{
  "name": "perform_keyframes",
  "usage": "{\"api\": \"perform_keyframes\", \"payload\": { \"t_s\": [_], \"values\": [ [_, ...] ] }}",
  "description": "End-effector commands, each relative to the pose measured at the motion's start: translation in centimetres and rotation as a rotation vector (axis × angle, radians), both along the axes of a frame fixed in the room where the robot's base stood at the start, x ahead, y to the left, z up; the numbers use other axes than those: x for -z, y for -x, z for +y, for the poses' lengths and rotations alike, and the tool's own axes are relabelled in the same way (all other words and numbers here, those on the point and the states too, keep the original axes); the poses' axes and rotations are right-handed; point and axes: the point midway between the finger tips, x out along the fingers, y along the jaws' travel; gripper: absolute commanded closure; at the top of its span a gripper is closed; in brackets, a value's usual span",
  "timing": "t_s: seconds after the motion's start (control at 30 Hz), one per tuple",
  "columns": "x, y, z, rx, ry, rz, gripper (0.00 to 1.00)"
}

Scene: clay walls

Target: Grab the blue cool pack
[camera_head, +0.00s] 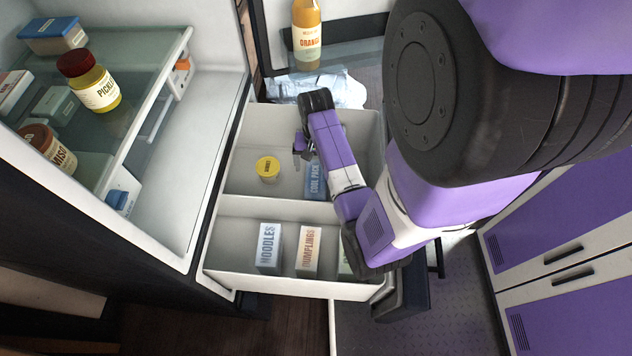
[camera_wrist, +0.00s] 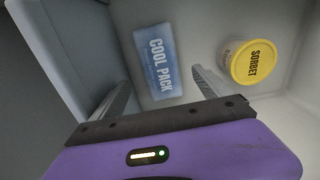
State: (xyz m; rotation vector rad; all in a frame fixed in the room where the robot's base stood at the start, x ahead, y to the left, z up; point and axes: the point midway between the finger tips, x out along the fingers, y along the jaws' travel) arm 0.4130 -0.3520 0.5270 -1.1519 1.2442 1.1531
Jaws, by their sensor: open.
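The blue cool pack (camera_head: 315,181) is in the back compartment of the pulled-out white drawer (camera_head: 291,278), partly hidden behind my arm in the head view. In the wrist view the cool pack (camera_wrist: 157,62) lies ahead of the jaws, its label facing the camera. My gripper (camera_wrist: 163,88) is open and empty, its two fingers apart to the left and right of the pack's near end. I cannot tell that either finger touches it. In the head view my gripper (camera_head: 301,148) is over the back compartment, small and partly hidden.
A sorbet tub (camera_head: 267,169) with a yellow lid stands in the same compartment; it is right of the pack in the wrist view (camera_wrist: 253,63). A divider separates noodles (camera_head: 269,246) and dumplings (camera_head: 309,250) in front. A fridge shelf (camera_head: 150,120) with jars is at left.

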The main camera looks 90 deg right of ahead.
Motion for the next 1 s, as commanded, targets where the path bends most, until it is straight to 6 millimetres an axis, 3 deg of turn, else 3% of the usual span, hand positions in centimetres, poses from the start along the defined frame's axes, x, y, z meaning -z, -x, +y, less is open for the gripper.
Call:
{"api": "perform_keyframes", "payload": {
  "t_s": [0.13,0.43,0.77,0.8,1.0],
  "values": [
    [1.1,0.0,0.0,0.0,0.0,0.0,0.11],
    [5.6,0.0,0.0,0.0,0.0,0.0,0.11],
    [6.3,0.0,0.0,0.0,0.001,0.0,0.11],
    [6.3,0.0,0.0,0.0,0.001,0.0,0.13],
    [6.3,0.0,0.0,-0.001,0.001,0.0,0.52]
  ]
}}
